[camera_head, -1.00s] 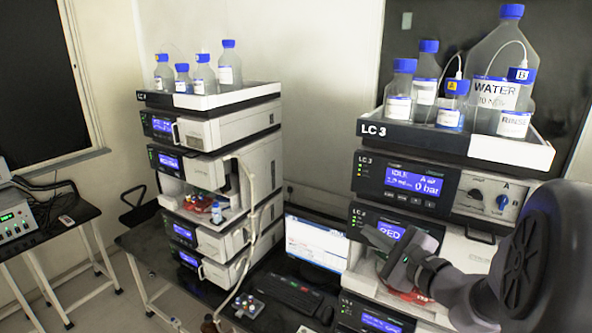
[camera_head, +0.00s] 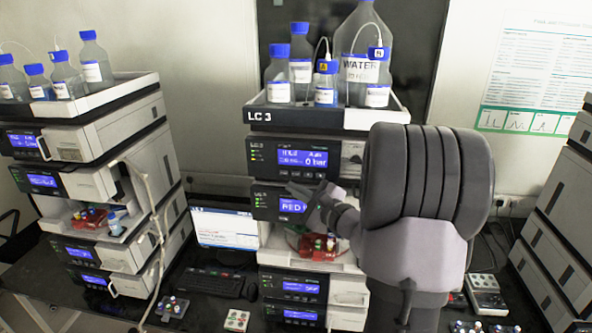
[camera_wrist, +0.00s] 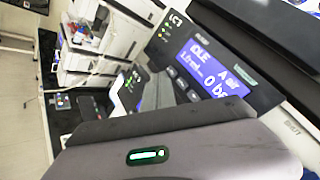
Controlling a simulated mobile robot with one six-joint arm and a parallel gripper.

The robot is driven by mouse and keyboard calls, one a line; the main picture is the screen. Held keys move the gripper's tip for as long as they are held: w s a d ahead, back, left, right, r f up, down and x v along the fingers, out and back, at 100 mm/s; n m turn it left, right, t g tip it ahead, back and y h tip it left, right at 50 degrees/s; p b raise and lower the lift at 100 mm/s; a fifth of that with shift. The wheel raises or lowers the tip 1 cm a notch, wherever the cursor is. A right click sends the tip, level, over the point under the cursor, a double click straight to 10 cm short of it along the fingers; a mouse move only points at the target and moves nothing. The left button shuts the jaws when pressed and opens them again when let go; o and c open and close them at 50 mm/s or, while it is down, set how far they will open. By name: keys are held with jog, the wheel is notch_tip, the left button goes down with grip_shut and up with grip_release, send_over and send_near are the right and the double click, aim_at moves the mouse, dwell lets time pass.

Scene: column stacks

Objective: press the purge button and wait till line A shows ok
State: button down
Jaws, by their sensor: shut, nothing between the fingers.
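The LC 3 pump module (camera_head: 262,158) is in the right-hand stack. Its blue display (camera_head: 302,157) reads IDLE, A air and 0 bar; the wrist view shows the same display (camera_wrist: 208,70) tilted and close. A row of small buttons (camera_head: 297,175) lies under the display, also seen in the wrist view (camera_wrist: 181,84); their labels are too small to read, so I cannot tell which is purge. My gripper (camera_head: 303,191) is shut and empty, just below that row, in front of the lower module's display (camera_head: 290,206), which it partly covers. Contact with anything is not visible.
Bottles, including a large WATER bottle (camera_head: 362,68), stand in the tray (camera_head: 325,118) above. Vials in red holders (camera_head: 318,250) sit below my gripper. My arm hides the stack's right side.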

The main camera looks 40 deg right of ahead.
aim_at(288, 174)
jog(key=shift+w+d, duration=1.1)
jog(key=shift+d, duration=0.15)
dwell(1.2)
jog(key=shift+w+d+b, duration=0.3)
jog(key=shift+b, duration=0.1)
jog(key=shift+w+d, duration=0.2)
jog(key=shift+d, duration=0.1)
dwell(0.5)
jog(key=shift+a+b, duration=0.1)
jog(key=shift+b, duration=0.2)
jog(key=shift+s+a+b, duration=0.3)
jog(key=shift+b, duration=0.1)
jog(key=shift+s+a, duration=0.2)
jog(key=shift+a, duration=0.05)
